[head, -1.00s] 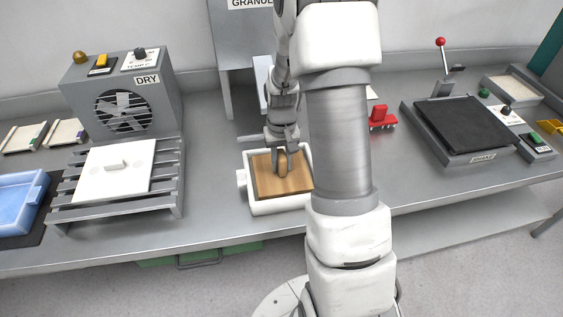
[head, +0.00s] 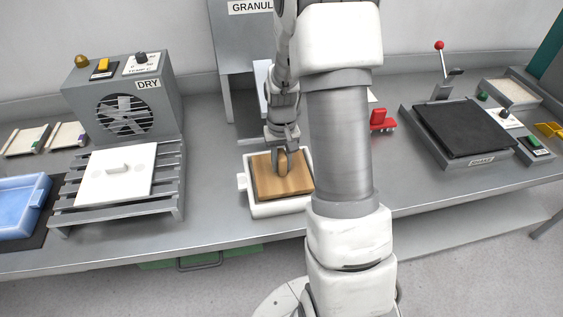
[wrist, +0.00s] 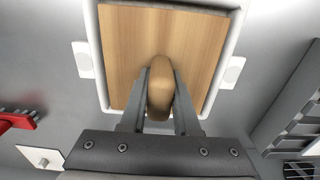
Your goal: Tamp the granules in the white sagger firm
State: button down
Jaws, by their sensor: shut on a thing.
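The white sagger (head: 291,207) stands on the grey bench in front of the granule machine; its rim also shows in the wrist view (wrist: 91,30). A square wooden tamper plate (head: 268,187) lies inside the sagger walls and covers its inside, so the granules are hidden. The tamper's rounded handle (wrist: 160,88) stands up from the plate (wrist: 205,45). My gripper (head: 281,165) is shut on this handle from above, one finger on each side; the fingers show in the wrist view (wrist: 160,100). My arm hides the sagger's right side in the head view.
A slatted rack with a white lid (head: 115,172) stands at left before the DRY fan box (head: 150,107). A blue tray (head: 18,205) lies at far left. A red brush (head: 381,119) and a shake table (head: 462,126) are at right. Bare bench lies between rack and sagger.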

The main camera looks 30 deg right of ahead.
jog(key=shift+r+p, duration=2.45)
jog(key=shift+r, duration=1.1)
jog(key=a+f+n, duration=0.2)
jog(key=a+n, duration=0.1)
jog(key=a, duration=0.9)
jog(key=shift+w+a, duration=0.15)
jog(key=shift+a, duration=0.05)
